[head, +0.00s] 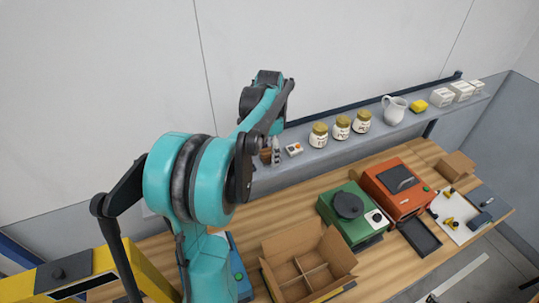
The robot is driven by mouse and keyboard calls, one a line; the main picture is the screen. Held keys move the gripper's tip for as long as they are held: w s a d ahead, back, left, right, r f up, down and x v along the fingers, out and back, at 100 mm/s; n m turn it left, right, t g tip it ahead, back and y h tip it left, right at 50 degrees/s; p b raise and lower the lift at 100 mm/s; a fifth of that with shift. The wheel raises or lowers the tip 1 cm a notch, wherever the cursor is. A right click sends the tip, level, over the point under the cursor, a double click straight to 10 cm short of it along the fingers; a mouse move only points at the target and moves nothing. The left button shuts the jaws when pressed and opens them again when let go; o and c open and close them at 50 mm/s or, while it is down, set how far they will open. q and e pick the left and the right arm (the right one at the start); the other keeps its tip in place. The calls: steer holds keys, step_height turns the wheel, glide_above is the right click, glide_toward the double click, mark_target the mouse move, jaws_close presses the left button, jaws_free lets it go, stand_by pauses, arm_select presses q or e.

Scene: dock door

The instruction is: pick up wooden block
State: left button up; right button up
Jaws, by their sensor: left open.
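A small brown thing (265,156) on the wall shelf looks like the wooden block. It is partly hidden by my left arm. My left gripper (275,150) is small in the head view, at the end of the teal arm. It is open, pointing down over the shelf right beside the brown thing. I cannot tell whether the fingers touch it. My right gripper is not in view.
The shelf (325,152) also holds a small white box (294,149), several jars, a white jug (394,109) and a yellow block (415,105). Below, the wooden table (290,205) carries a divided cardboard box (282,243), a green machine (338,220) and an orange machine (376,187).

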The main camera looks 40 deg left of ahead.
arm_select(q)
steer(key=shift+w, duration=0.2)
steer(key=c, duration=1.3)
steer(key=shift+s, duration=0.1)
steer(key=shift+r, duration=0.45)
steer(key=r, duration=0.2)
steer(key=d+r+b, duration=0.1)
steer(key=shift+d+r, duration=0.2)
steer(key=shift+r, duration=0.2)
steer(key=d+r, duration=0.2)
steer(key=d, duration=0.1)
steer(key=w+d+r, duration=0.1)
steer(key=d+r, duration=0.1)
steer(key=d, duration=0.1)
steer(key=w+d+r+b, duration=0.1)
steer(key=d+r, duration=0.1)
steer(key=d, duration=0.2)
steer(key=shift+w+d+r, duration=0.1)
steer(key=shift+w+r, duration=0.05)
